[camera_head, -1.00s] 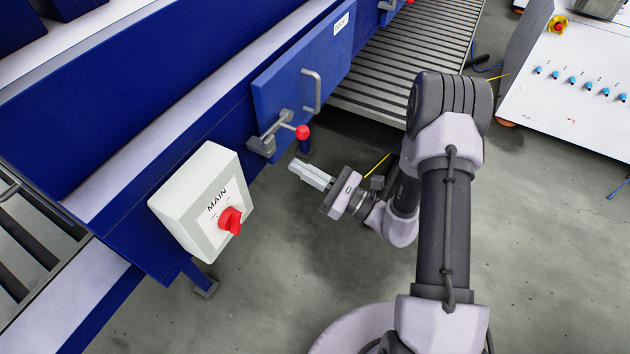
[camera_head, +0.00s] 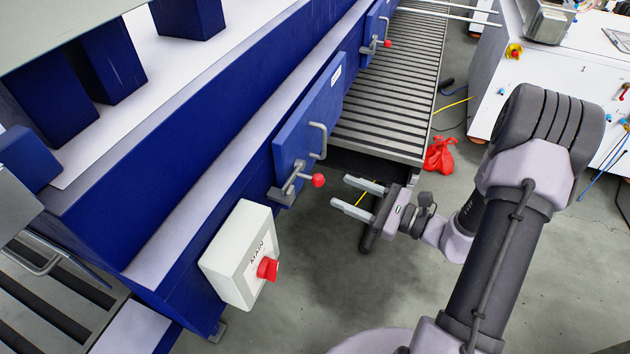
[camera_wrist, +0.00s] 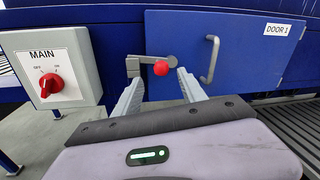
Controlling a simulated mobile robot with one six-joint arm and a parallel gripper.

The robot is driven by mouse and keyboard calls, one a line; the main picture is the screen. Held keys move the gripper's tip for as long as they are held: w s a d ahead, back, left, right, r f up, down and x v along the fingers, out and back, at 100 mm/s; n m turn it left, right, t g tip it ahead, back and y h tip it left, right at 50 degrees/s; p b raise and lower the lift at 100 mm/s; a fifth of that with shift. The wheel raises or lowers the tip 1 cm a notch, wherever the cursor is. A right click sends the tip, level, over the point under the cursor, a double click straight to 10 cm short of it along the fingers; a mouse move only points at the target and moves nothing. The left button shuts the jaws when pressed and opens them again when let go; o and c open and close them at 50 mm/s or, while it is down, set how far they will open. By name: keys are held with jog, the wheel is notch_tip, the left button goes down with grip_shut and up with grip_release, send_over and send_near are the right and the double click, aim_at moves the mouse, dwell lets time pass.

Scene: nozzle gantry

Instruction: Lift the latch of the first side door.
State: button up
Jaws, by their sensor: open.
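The first side door (camera_head: 310,125) is a blue panel on the machine's side, labelled DOOR 1 in the wrist view (camera_wrist: 255,50), with a grey bar handle (camera_wrist: 210,58). Its latch (camera_head: 291,188) is a grey lever with a red ball knob (camera_head: 318,180) at the door's lower left corner. In the wrist view the knob appears between the fingertips.
A white MAIN switch box (camera_head: 238,254) with a red rotary knob sits left of the latch. A roller conveyor (camera_head: 395,85) runs beyond the door. A second latch (camera_head: 376,45) shows farther along. A red bag (camera_head: 440,156) lies on the floor.

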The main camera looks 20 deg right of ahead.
aim_at(318, 180)
jog(key=x, duration=0.8)
jog(key=shift+w+b, duration=0.15)
jog(key=shift+b, duration=0.25)
grip_shut()
dwell(0.7)
